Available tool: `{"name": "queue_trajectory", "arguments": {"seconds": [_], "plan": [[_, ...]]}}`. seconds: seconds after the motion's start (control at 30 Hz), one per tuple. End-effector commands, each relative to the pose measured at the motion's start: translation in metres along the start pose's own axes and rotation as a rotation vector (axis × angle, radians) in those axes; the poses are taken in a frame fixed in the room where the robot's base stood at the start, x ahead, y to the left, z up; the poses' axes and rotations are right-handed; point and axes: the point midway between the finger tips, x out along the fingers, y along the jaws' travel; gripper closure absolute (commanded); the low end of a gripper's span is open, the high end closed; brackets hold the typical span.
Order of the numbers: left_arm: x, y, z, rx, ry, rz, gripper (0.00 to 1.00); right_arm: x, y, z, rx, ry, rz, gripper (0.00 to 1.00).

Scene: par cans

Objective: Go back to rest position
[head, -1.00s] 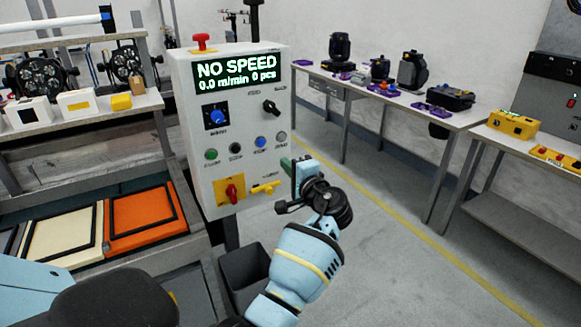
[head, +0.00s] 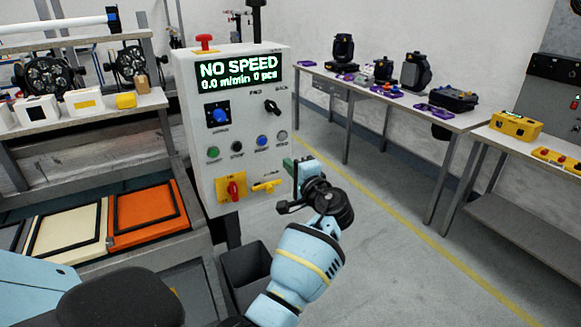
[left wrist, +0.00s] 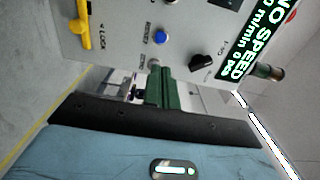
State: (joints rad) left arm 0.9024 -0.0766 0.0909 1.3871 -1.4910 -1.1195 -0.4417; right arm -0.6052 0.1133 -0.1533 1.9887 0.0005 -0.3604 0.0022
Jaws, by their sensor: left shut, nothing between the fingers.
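My left gripper (head: 288,163) shows in the head view just right of the lower right edge of a grey control panel (head: 207,150). Its green fingers are shut and empty. They also show shut in the left wrist view (left wrist: 158,88), with the panel face (left wrist: 115,30) behind and above them. I cannot tell how wide the gap to the panel is. The panel's screen (head: 238,70) reads NO SPEED, 0.0 m/min, 0 pcs. A red rotary switch (head: 232,190) on a yellow plate and a yellow lever (head: 267,186) sit low on the panel. My right gripper is not in view.
A dark bin (head: 246,272) stands on the floor below the panel. Orange (head: 150,212) and cream (head: 66,233) framed panels lie at left. A shelf (head: 85,116) holds small boxes and round lamps. A long table (head: 390,103) stands behind; open floor lies at right.

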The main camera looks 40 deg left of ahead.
Motion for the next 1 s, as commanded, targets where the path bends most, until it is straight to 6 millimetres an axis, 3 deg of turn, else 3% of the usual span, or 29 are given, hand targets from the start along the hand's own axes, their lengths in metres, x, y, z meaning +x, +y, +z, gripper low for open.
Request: {"name": "queue_trajectory", "arguments": {"seconds": [0.33,0.47,0.57,0.77,1.0], "plan": [[0.0,0.001,0.0,0.0,0.001,0.001,1.0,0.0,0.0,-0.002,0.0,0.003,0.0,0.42],[-0.004,0.021,0.003,-0.003,0.034,0.027,1.0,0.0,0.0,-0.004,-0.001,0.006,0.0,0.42],[-0.012,0.058,0.009,-0.013,0.101,0.081,1.0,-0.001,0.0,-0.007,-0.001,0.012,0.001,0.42],[-0.049,0.156,0.034,-0.074,0.281,0.264,1.0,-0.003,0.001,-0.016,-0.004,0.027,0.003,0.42],[-0.118,0.253,0.084,-0.192,0.453,0.529,1.0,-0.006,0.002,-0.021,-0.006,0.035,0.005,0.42]]}}
